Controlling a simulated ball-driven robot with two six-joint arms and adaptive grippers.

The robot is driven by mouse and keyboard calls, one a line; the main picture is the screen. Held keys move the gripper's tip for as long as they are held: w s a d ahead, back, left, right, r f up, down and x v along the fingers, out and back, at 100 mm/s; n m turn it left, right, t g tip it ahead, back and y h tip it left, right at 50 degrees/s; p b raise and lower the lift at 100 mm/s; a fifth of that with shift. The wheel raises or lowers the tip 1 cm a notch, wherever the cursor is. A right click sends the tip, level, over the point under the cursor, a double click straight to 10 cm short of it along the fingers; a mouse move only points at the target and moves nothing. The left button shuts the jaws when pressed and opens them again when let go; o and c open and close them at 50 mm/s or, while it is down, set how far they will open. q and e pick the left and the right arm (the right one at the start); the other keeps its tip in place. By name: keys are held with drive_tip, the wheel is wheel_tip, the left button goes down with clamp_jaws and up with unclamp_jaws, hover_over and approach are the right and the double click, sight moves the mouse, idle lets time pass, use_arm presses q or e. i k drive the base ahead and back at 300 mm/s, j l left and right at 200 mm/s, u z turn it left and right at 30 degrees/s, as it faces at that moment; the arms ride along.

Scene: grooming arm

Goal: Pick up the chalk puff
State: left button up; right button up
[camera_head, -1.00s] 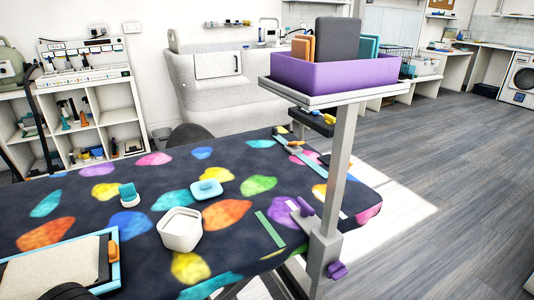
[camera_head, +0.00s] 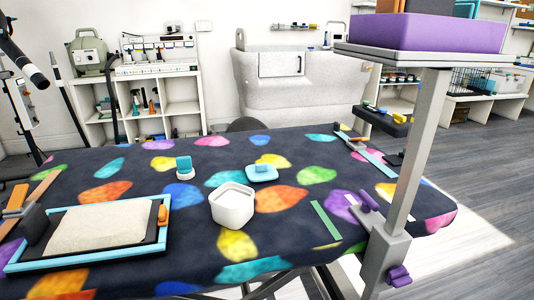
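On the patterned grooming table (camera_head: 330,158) stands a small round white pad with an upright teal grip (camera_head: 184,167), which looks like the chalk puff. To its right lies a teal, rounded, flat piece with a pale top (camera_head: 262,172); I cannot tell for sure which of the two is the puff. An open white tub (camera_head: 232,205) stands in front of them, apart from both. Neither of my grippers is in view.
A blue-framed tray (camera_head: 40,263) with a sand-coloured pad lies at the front left, a dark block with a wooden handle (camera_head: 35,225) by it. A grey post (camera_head: 416,155) at the right bears a purple bin (camera_head: 428,32). Table around the small items is clear.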

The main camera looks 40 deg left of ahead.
sight(185, 171)
drive_tip(key=u, duration=1.6)
drive_tip(key=j, duration=0.2)
drive_tip(key=k+u, duration=0.05)
